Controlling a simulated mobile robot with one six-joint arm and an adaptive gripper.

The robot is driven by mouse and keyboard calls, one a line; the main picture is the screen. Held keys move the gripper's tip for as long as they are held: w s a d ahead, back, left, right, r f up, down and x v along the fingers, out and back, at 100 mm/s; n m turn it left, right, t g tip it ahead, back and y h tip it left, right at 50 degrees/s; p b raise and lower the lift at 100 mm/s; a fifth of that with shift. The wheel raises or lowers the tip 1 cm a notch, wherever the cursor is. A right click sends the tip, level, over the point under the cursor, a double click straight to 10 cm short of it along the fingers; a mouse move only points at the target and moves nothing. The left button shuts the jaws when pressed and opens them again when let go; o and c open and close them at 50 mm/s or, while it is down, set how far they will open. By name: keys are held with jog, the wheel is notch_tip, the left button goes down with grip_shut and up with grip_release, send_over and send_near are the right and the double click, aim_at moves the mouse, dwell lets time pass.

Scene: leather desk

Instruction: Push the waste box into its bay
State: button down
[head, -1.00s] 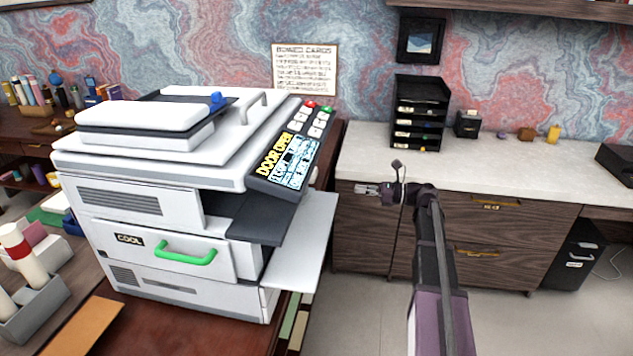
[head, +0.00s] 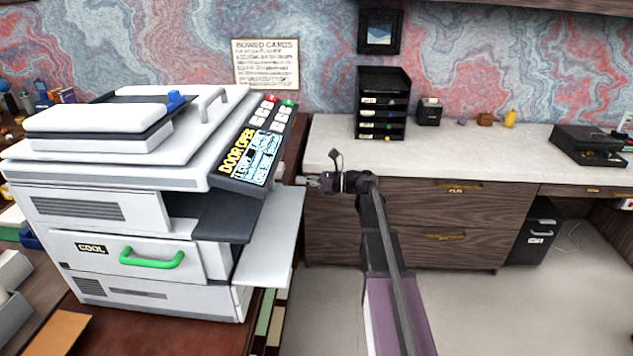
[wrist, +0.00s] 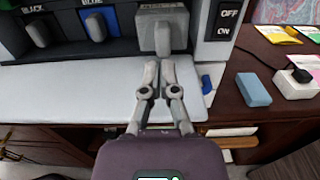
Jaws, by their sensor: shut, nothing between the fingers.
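The waste box (wrist: 162,14) is a grey block with a grey grip jutting toward me, in the open side of the white copier (head: 130,200). My gripper (wrist: 160,62) is shut and empty. In the wrist view its fingertips are right at the lower part of the grip; I cannot tell if they touch. In the head view my gripper (head: 314,181) is just right of the copier's lowered white door (head: 275,238). The box is hidden there. How far it sits in its bay is unclear.
Black (wrist: 40,33) and blue (wrist: 96,26) cartridges sit left of the box. An ON/OFF switch panel (wrist: 226,18) is to its right. The lowered door (wrist: 70,90) lies below the fingers. A blue block (wrist: 253,89) and a white adapter (wrist: 295,84) lie on the desk.

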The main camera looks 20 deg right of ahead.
jog(key=shift+x, duration=3.2)
jog(key=shift+w, duration=0.1)
